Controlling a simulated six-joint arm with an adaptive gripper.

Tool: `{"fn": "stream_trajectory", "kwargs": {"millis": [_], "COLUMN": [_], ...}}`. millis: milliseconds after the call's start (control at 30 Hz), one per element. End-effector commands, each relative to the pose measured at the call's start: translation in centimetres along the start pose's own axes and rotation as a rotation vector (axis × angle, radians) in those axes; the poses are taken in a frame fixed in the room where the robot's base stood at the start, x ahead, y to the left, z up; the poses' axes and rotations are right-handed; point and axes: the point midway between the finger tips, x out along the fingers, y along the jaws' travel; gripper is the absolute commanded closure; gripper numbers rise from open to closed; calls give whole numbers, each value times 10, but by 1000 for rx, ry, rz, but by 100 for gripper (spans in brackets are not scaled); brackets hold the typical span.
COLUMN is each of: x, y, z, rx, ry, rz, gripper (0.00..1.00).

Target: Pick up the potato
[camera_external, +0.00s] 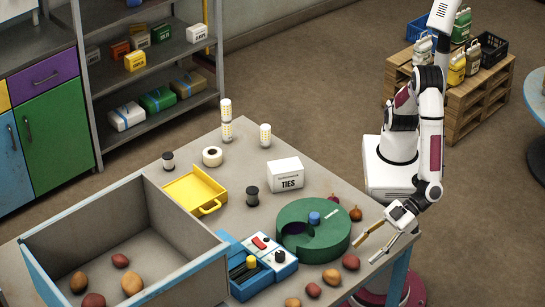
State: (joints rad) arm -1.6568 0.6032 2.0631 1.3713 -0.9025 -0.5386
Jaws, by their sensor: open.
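Several potatoes lie in a loose row along the table's front right edge. A reddish one (350,262) is nearest my gripper, then a tan one (331,276), a reddish one (313,290) and a tan one (292,302) cut by the picture's bottom edge. More brown and reddish potatoes (131,284) lie inside the large grey box. My gripper (365,252) is open and empty, its two fingers pointing down and left. In the picture the fingertips are just above and right of the nearest potato; I cannot tell their height over the table.
A green round tray (327,250) and a blue device (266,266) stand left of my gripper. The grey box (190,283) has high walls. A white TIES box (286,175) and yellow dustpan-like tray (190,190) stand farther back.

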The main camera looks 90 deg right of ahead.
Motion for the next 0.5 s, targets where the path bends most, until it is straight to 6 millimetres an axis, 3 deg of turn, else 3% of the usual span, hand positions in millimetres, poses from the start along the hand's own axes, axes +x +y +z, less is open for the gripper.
{"fn": "stream_trajectory", "kwargs": {"millis": [267,500], "x": [1,15], "y": [0,0], "z": [0,0], "rx": [1,1], "ry": [0,0], "rz": [-1,0], "gripper": [50,50]}}
